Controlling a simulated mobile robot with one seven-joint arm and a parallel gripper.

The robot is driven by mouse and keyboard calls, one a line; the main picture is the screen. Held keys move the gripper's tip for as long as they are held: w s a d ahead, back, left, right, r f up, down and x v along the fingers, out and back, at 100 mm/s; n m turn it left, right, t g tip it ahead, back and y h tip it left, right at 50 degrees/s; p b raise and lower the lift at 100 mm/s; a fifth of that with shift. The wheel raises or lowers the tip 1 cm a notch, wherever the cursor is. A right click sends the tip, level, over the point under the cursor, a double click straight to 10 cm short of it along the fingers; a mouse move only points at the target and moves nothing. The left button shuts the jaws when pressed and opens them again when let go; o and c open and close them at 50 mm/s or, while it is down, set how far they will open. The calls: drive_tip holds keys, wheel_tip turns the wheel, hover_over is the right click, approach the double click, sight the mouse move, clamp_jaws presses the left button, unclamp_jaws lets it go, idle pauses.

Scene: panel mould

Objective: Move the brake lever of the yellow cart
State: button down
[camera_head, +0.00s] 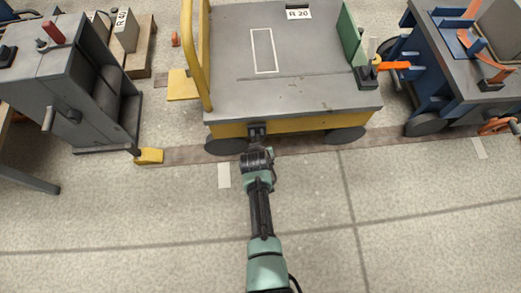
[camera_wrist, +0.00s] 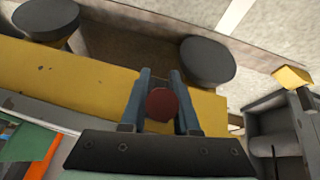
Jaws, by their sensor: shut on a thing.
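The yellow cart (camera_head: 300,127) stands at the upper middle of the head view, with a grey deck and black wheels. Its yellow side (camera_wrist: 85,75) crosses the wrist view, with two dark wheels above it. My gripper (camera_head: 258,152) is at the cart's near side, below the deck edge. In the wrist view its two fingers (camera_wrist: 161,88) are closed on both sides of the dark red round knob of the brake lever (camera_wrist: 161,104). The rest of the lever is hidden behind the knob and gripper. In the head view my gripper covers the knob.
A grey cabinet (camera_head: 50,90) stands left, with a yellow block (camera_head: 149,156) on the floor beside it. A blue cart (camera_head: 450,95) with orange parts stands right. The near floor is clear.

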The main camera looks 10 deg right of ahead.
drive_tip(key=c, duration=0.6)
unclamp_jaws()
drive_tip(key=shift+c, duration=0.2)
drive_tip(key=shift+r, duration=0.1)
drive_tip(key=p+v, duration=0.8)
drive_tip(key=v, duration=0.5)
